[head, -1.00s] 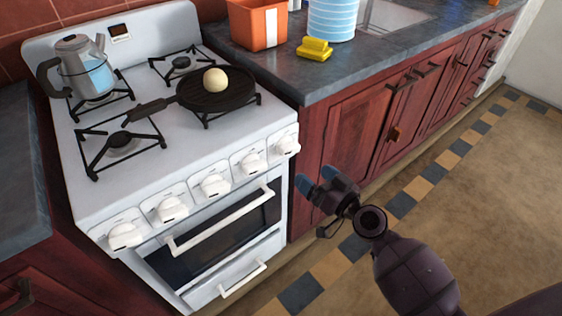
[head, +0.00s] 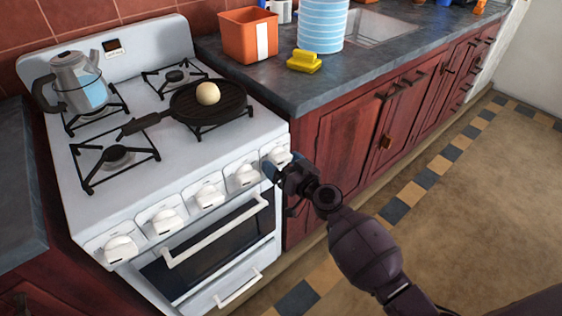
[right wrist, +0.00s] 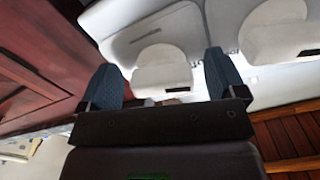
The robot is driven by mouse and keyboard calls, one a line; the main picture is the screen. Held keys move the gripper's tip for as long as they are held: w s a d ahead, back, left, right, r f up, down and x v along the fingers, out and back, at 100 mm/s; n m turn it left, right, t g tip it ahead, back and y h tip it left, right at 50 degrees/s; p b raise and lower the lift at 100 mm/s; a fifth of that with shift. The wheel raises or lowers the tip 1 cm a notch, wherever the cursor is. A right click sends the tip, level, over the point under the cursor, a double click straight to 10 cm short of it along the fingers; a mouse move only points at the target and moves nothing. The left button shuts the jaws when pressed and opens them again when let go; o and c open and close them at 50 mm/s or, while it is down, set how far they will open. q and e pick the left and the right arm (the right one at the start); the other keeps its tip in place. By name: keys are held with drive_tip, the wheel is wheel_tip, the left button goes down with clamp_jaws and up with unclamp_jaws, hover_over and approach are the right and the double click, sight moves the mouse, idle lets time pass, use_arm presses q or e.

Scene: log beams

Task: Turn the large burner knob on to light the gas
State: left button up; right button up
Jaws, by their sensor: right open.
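A white stove (head: 150,195) has a row of white knobs along its sloped front panel. The rightmost knob (head: 279,156) is nearest the red cabinet. I cannot tell by marking which knob is the large burner's. My right gripper (head: 280,166) is open, with its blue fingertips at the rightmost knob. In the right wrist view, this knob (right wrist: 162,70) shows between and beyond the two fingers, which are not closed on it. A neighbouring knob (right wrist: 278,32) shows to the right there. My left gripper is not in view.
A black pan (head: 205,101) with a pale round item (head: 208,93) sits on a right burner. A kettle (head: 76,82) stands at the back left. The oven handle (head: 215,232) juts out below the knobs. The floor (head: 450,220) is clear.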

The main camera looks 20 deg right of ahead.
drive_tip(key=shift+w+a, duration=0.15)
drive_tip(key=shift+w, duration=0.2)
drive_tip(key=c, duration=0.9)
